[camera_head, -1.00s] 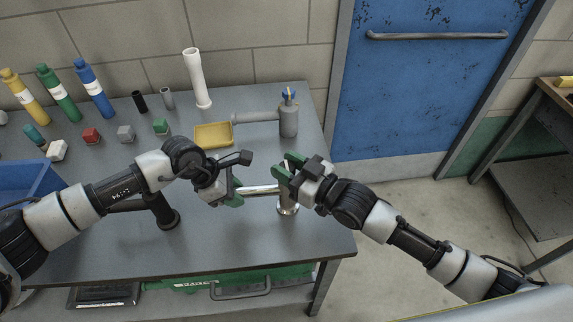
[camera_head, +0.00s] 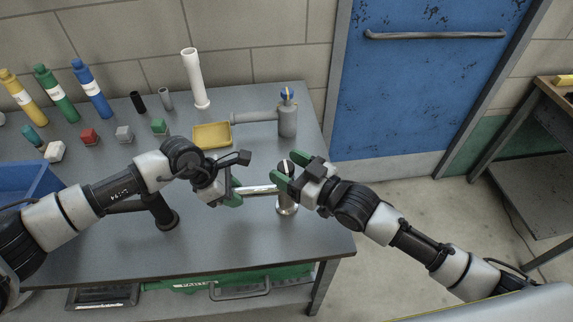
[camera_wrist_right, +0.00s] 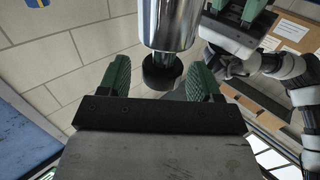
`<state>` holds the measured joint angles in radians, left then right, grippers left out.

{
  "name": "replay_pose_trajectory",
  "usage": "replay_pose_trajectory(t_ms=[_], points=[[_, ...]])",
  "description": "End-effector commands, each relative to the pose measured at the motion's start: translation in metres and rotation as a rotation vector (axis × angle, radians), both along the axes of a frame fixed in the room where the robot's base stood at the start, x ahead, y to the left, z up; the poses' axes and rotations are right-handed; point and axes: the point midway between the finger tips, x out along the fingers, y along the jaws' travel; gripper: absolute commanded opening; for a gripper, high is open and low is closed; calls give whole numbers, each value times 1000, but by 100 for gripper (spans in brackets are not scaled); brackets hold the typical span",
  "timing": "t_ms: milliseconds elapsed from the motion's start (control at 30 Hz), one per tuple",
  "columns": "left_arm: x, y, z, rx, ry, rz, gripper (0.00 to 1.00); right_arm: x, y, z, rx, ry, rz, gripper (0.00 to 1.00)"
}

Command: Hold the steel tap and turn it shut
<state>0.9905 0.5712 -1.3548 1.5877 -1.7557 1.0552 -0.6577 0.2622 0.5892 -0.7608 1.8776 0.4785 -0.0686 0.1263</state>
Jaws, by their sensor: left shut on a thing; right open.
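The steel tap (camera_head: 287,203) stands upright near the table's right end, its spout (camera_head: 259,190) pointing left. Its dark knob (camera_head: 285,166) with a pale mark is on top. My left gripper (camera_head: 235,191) is shut on the spout near its outer end. My right gripper (camera_head: 285,171) is open around the knob, its green fingers on either side. In the right wrist view, the dark knob (camera_wrist_right: 162,71) sits between the spread fingers with visible gaps, beyond the shiny tap body (camera_wrist_right: 170,24). The left gripper shows at the top right (camera_wrist_right: 236,12).
A grey tap (camera_head: 288,119) with a blue knob stands behind, its spout over a yellow tray (camera_head: 212,134). A dark tap (camera_head: 164,213) is partly hidden by my left arm. Bottles, small blocks and a white pipe (camera_head: 196,80) line the back. A blue bin (camera_head: 28,182) is at left.

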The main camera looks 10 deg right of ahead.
Motion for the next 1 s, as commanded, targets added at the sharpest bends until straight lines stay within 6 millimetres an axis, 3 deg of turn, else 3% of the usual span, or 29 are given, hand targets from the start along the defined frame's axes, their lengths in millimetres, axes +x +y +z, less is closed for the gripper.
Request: replay_pose_trajectory(t_ms=[500,967,1000], points=[[1,0,1,-3,-2,1,9,-69,-71,-2,-4,4,-1,64],[1,0,1,-2,-2,1,9,-79,-80,0,-1,0,0,64],[1,0,1,-2,-2,1,36,-79,-80,0,-1,0,0,64]])
